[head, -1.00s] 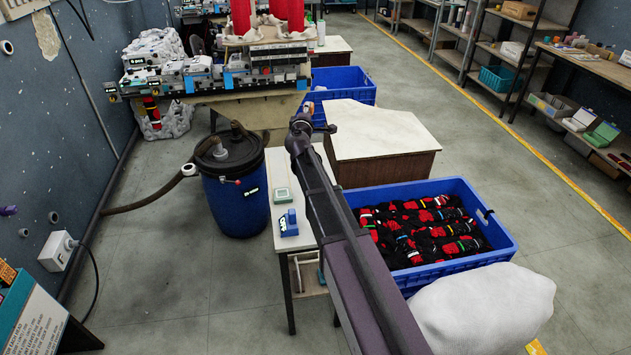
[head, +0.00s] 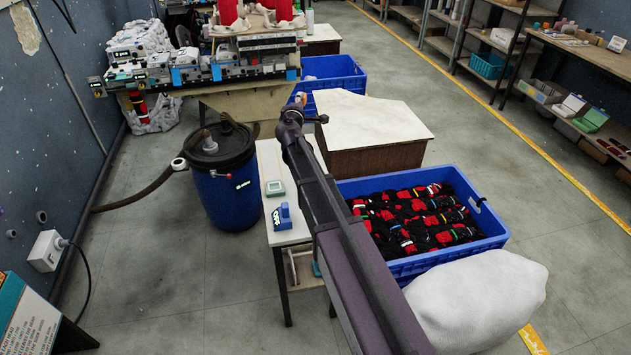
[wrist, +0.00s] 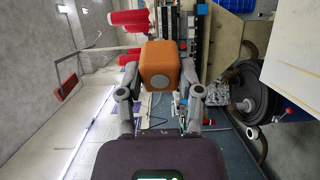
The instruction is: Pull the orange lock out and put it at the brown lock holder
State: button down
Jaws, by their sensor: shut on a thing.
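My gripper (wrist: 162,74) is shut on the orange lock (wrist: 168,62), a rounded orange block with a small round mark on its facing side. One grey finger is on each side of it in the wrist view. The lock is held up in the air, clear of any surface I can make out. In the head view my arm reaches forward over the narrow white table, and only a small bit of orange shows at its far end. I cannot pick out the brown lock holder in either view.
A blue barrel (head: 226,190) with a black lid stands left of the narrow white table (head: 272,160). A blue crate (head: 470,252) of black and red socks and a white sack (head: 480,300) are on the right. A knitting machine (head: 200,68) stands behind. Grey floor is open further right.

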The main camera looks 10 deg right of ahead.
jog(key=s+d+f+m+g+p, duration=0.1)
jog(key=s+d+f+m+g, duration=0.1)
jog(key=s+f+m+g, duration=0.2)
jog(key=s+d+f+m+g+y+p, duration=0.1)
jog(key=s+d+f+m+g, duration=0.1)
jog(key=s+f+m+g, duration=0.2)
jog(key=s+d+f+m+g+y+p, duration=0.1)
jog(key=s+d+f+m+g, duration=0.1)
jog(key=s+f+m+g, duration=0.2)
jog(key=shift+s+f+g, duration=0.25)
jog(key=shift+s+g, duration=0.4)
jog(key=shift+s+f+g, duration=0.2)
jog(key=shift+s+g, duration=0.4)
jog(key=shift+s, duration=0.1)
jog(key=shift+s+f+g, duration=0.25)
jog(key=shift+s+g, duration=0.4)
jog(key=s+a+m+y+p, duration=0.1)
jog(key=s+a+y, duration=0.3)
jog(key=s, duration=0.3)
jog(key=shift+s+a+m+g, duration=0.3)
jog(key=shift+a+m, duration=0.1)
jog(key=shift+a, duration=0.45)
jog(key=shift+f, duration=0.1)
notch_tip(320, 180, down, 12)
jog(key=b, duration=1.1)
jog(key=shift+f+b, duration=1.65)
jog(key=shift+b, duration=0.3)
